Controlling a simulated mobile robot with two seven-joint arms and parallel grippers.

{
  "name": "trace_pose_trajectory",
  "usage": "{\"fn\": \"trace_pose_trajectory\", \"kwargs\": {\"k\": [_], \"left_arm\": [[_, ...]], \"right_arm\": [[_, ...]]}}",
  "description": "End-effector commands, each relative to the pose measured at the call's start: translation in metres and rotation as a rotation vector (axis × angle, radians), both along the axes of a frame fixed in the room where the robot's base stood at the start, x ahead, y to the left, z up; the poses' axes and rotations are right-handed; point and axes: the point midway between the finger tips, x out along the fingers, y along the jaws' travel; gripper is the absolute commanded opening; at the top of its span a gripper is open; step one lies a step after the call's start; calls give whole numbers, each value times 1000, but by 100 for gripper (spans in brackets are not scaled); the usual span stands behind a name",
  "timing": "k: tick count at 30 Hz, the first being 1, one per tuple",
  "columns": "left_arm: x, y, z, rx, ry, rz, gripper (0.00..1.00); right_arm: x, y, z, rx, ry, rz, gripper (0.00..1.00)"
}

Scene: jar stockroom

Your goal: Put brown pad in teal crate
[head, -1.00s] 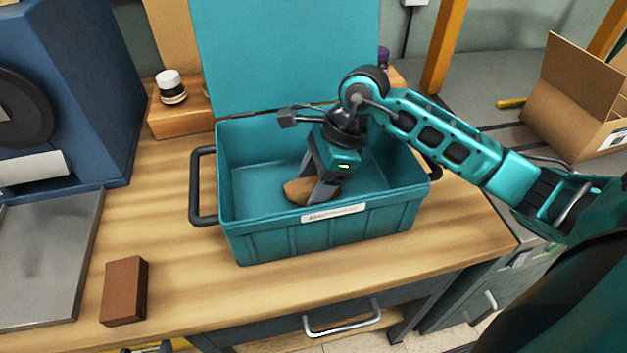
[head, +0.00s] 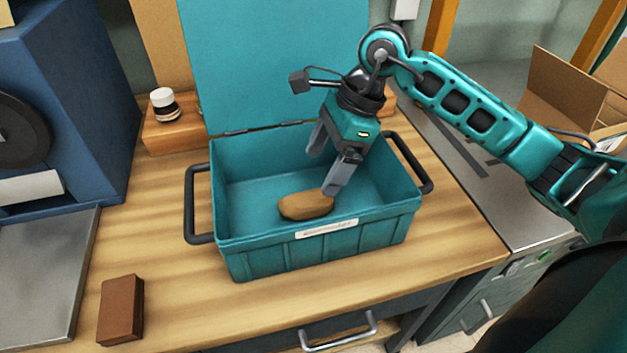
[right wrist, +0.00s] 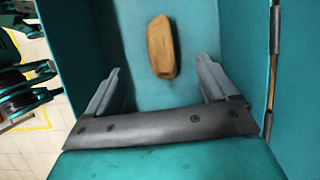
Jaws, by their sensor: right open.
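The teal crate (head: 262,257) stands on the wooden table with its lid open at the back. The brown pad (head: 305,206) lies on the crate floor, near the front wall. It also shows in the right wrist view (right wrist: 161,46), lying beyond the fingertips. My right gripper (head: 324,172) is open and empty above the pad, its fingers inside the crate opening and apart from the pad. It also shows in the right wrist view (right wrist: 160,80), with a clear gap between the fingers. My left gripper is not in view.
A reddish-brown block (head: 121,310) lies on the table at the front left. A grey metal plate (head: 45,270) and a blue machine (head: 70,110) are at the left. A cardboard box (head: 565,95) is at the back right.

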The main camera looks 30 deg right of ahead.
Motion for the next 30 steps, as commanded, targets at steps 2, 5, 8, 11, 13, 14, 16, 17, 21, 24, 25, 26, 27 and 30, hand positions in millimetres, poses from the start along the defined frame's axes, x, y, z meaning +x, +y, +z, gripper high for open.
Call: {"fn": "trace_pose_trajectory", "kwargs": {"k": [2, 5, 8, 11, 13, 14, 16, 17, 21, 24, 25, 26, 27, 30], "left_arm": [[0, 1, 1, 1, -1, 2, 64], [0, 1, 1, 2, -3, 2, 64], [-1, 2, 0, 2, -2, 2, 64], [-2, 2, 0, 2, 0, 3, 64], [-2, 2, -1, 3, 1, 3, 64], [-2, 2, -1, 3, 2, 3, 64], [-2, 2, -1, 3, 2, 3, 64], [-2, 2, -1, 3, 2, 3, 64], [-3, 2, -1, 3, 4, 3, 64], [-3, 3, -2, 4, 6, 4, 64], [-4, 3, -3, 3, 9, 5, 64], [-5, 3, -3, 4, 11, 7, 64], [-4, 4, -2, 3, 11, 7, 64], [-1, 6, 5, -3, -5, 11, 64]], "right_arm": [[-1, -6, 14, -2, -1, -1, 86], [-2, -10, 24, -1, -1, 1, 86], [-3, -12, 30, 0, 0, 1, 86], [-4, -13, 32, -1, 0, 1, 86], [-4, -13, 32, 0, 1, 1, 86], [-4, -13, 32, 0, 1, 1, 86], [-4, -13, 32, 0, 1, 1, 86], [-4, -13, 32, 0, 1, 1, 86], [-4, -13, 32, 0, 1, 1, 86], [-4, -13, 32, 0, 1, 1, 86], [-4, -12, 32, 1, 2, 1, 86], [-4, -11, 32, 6, 4, 1, 86], [-5, -8, 31, 22, 10, 1, 86], [-12, 11, 31, 123, 49, -6, 86]]}}
